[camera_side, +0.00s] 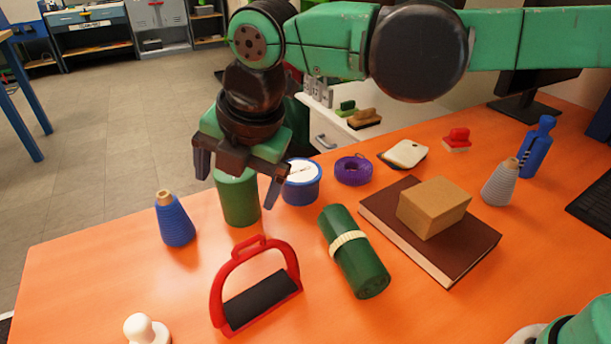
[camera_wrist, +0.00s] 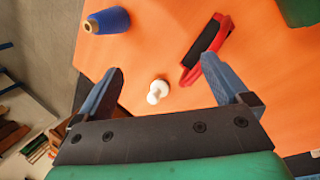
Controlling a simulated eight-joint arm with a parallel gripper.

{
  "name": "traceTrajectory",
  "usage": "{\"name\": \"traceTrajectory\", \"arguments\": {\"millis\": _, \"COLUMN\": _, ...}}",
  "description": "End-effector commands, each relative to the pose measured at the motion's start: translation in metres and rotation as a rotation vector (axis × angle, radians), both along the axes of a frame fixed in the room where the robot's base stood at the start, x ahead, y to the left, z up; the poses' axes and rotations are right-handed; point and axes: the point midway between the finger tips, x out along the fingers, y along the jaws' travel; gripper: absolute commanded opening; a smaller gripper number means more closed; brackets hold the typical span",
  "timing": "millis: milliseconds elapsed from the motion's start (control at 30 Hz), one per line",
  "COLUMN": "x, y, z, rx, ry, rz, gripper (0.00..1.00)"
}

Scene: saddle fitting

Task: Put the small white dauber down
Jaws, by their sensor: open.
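The small white dauber (camera_side: 146,329) rests on the orange table at the lower left of the side view, its lower edge close to the frame's bottom. In the wrist view the dauber (camera_wrist: 157,92) shows between the two fingers, apart from both. My gripper (camera_side: 237,191) is open and empty, held above the table in front of the green cylinder and well away from the dauber in the side view. The gripper's spread fingers (camera_wrist: 162,66) also show in the wrist view.
A red stirrup (camera_side: 260,292) with a black tread stands near the dauber. A tan block (camera_side: 433,207) lies on a brown book (camera_side: 385,222).

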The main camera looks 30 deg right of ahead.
Motion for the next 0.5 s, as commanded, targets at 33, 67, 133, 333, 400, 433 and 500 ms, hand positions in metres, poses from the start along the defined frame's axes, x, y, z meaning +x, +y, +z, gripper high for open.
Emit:
{"name": "traceTrajectory", "arguments": {"millis": 33, "x": 0.002, "y": -0.037, "z": 0.004, "rx": 0.080, "ry": 0.007, "rz": -0.231, "gripper": 0.95}}
{"name": "traceTrajectory", "arguments": {"millis": 67, "x": 0.001, "y": -0.056, "z": 0.005, "rx": 0.135, "ry": 0.011, "rz": -0.371, "gripper": 0.95}}
{"name": "traceTrajectory", "arguments": {"millis": 133, "x": -0.005, "y": -0.098, "z": 0.005, "rx": 0.266, "ry": 0.019, "rz": -0.692, "gripper": 0.95}}
{"name": "traceTrajectory", "arguments": {"millis": 333, "x": -0.039, "y": -0.192, "z": -0.013, "rx": 0.661, "ry": 0.023, "rz": -1.523, "gripper": 0.95}}
{"name": "traceTrajectory", "arguments": {"millis": 400, "x": -0.051, "y": -0.212, "z": -0.023, "rx": 0.783, "ry": 0.024, "rz": -1.737, "gripper": 0.95}}
{"name": "traceTrajectory", "arguments": {"millis": 433, "x": -0.055, "y": -0.219, "z": -0.026, "rx": 0.830, "ry": 0.023, "rz": -1.813, "gripper": 0.95}}
{"name": "traceTrajectory", "arguments": {"millis": 500, "x": -0.063, "y": -0.231, "z": -0.034, "rx": 0.918, "ry": 0.023, "rz": -1.952, "gripper": 0.95}}
